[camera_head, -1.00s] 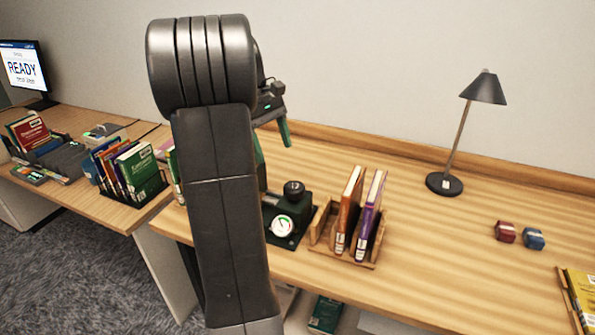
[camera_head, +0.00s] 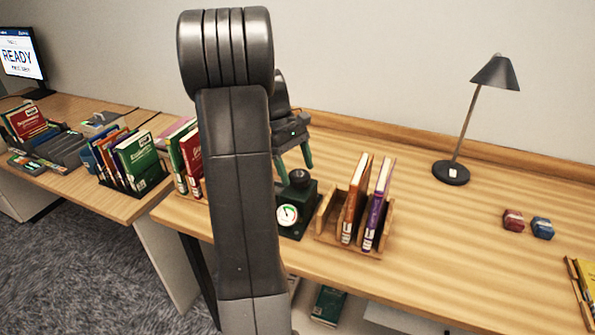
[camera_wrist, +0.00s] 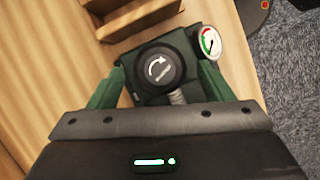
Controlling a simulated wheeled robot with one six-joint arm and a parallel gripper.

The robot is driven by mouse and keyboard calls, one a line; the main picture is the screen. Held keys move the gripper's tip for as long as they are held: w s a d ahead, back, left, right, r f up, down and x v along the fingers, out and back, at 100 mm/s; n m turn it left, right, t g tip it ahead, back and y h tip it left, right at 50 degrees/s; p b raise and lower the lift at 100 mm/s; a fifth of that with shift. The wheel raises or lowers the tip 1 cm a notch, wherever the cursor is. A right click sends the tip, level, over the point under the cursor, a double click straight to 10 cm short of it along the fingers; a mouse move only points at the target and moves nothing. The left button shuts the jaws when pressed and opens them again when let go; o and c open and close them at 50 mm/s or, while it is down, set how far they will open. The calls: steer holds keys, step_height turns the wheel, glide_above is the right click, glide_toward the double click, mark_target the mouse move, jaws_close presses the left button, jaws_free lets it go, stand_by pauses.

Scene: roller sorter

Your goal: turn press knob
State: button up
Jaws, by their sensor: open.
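The press (camera_head: 308,208) is a dark green block on the desk with a round black knob (camera_head: 300,179) on top and a white dial gauge (camera_head: 288,215) on its front. In the wrist view the knob (camera_wrist: 158,68) shows a white curved arrow, and the gauge (camera_wrist: 209,42) sits beside it. My gripper (camera_head: 293,166) is open, just above the knob, its green fingers pointing down. In the wrist view my gripper (camera_wrist: 160,78) has one finger on each side of the knob, apart from it. My arm hides part of the press's left side in the head view.
A wooden rack (camera_head: 328,228) with two books stands close to the press's right. Books (camera_head: 184,155) stand to the left, partly behind my arm. A desk lamp (camera_head: 452,172), a red block (camera_head: 513,220) and a blue block (camera_head: 542,228) are farther right. The desk between is clear.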

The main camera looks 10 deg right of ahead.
steer(key=shift+s+d+f, duration=0.15)
steer(key=shift+s+f, duration=0.1)
steer(key=shift+f, duration=0.35)
steer(key=c, duration=1)
steer(key=shift+r+m+p, duration=0.1)
steer(key=shift+m+p, duration=0.2)
steer(key=shift+p, duration=0.1)
steer(key=shift+d+r+m+y+p, duration=0.1)
steer(key=shift+m+y+p, duration=0.4)
steer(key=shift+m+p, duration=0.4)
steer(key=shift+w+d+m+g+y+p, duration=0.15)
steer(key=shift+m+y+p, duration=0.25)
steer(key=shift+m+p, duration=0.5)
steer(key=shift+s+a+m+g+y+p, duration=0.15)
steer(key=shift+m+y+p, duration=0.35)
steer(key=shift+m, duration=0.7)
steer(key=shift+w+d, duration=0.1)
steer(key=shift+w, duration=0.05)
